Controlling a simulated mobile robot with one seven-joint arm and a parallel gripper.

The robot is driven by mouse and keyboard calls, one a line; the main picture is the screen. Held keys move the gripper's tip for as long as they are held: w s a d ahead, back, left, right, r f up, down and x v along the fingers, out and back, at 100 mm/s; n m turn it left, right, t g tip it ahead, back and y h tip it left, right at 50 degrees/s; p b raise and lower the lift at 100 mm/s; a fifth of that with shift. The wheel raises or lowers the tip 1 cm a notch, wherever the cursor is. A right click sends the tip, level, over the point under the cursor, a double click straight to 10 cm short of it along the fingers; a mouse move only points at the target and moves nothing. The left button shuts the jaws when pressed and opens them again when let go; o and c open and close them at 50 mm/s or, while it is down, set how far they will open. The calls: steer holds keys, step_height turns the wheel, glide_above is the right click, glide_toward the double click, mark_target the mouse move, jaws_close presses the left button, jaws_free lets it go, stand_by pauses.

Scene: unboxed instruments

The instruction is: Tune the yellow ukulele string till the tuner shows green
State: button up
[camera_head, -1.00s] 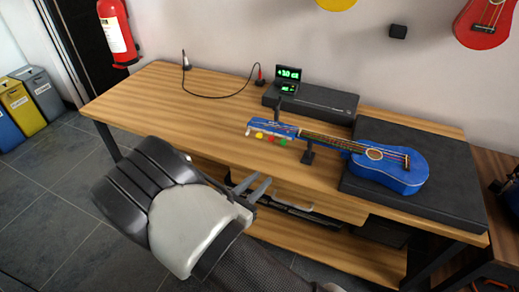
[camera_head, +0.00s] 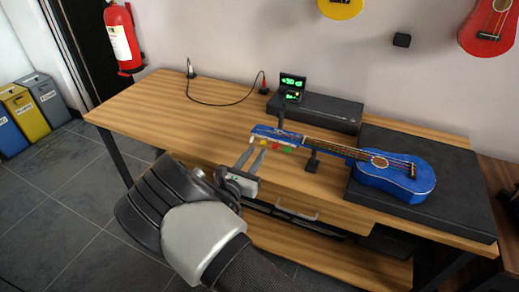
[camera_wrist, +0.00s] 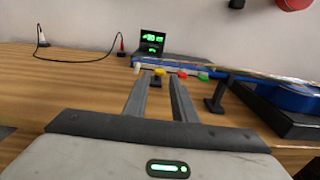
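The blue ukulele (camera_head: 395,175) lies on the workbench, its body on a black platform and its neck on a small black stand (camera_head: 312,161). Along the headstock (camera_head: 280,133) are white, yellow, red and green tuning pegs. The yellow peg (camera_head: 263,142) shows in the wrist view (camera_wrist: 159,72), between the fingertips or just beyond them; contact cannot be told. My gripper (camera_head: 253,149) is open, its two fingers pointing at the headstock from the bench's front side. The tuner (camera_head: 292,82) stands behind the headstock with green text on its dark screen; the reading is too small to be sure of.
A black case (camera_head: 325,113) lies behind the headstock. A cable with a red-tipped plug (camera_head: 263,87) runs over the back left. The bench's left part (camera_head: 150,105) is clear. A drawer handle (camera_head: 298,214) sits below the front edge. Yellow and red ukuleles hang on the wall.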

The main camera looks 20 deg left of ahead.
mark_target(263, 143)
steer(key=shift+w+d, duration=0.15)
steer(key=shift+w, duration=1.75)
jaws_close()
steer(key=shift+m+b, duration=0.3)
steer(key=shift+m, duration=0.1)
steer(key=m+b, duration=0.2)
steer(key=m, duration=0.2)
steer(key=shift+f+m+b, duration=0.15)
steer(key=shift+m+b, duration=0.15)
steer(key=m+b, duration=0.4)
steer(key=m, duration=0.1)
steer(key=shift+f+b, duration=0.15)
steer(key=shift+b, duration=0.15)
steer(key=m+b, duration=0.4)
steer(key=m, duration=0.1)
steer(key=shift+r+m+b, duration=0.15)
steer(key=shift+m+b, duration=0.15)
steer(key=shift+m, duration=0.8)
steer(key=shift+r+m+b, duration=0.1)
steer(key=shift+m+b, duration=0.15)
steer(key=shift+m, duration=0.85)
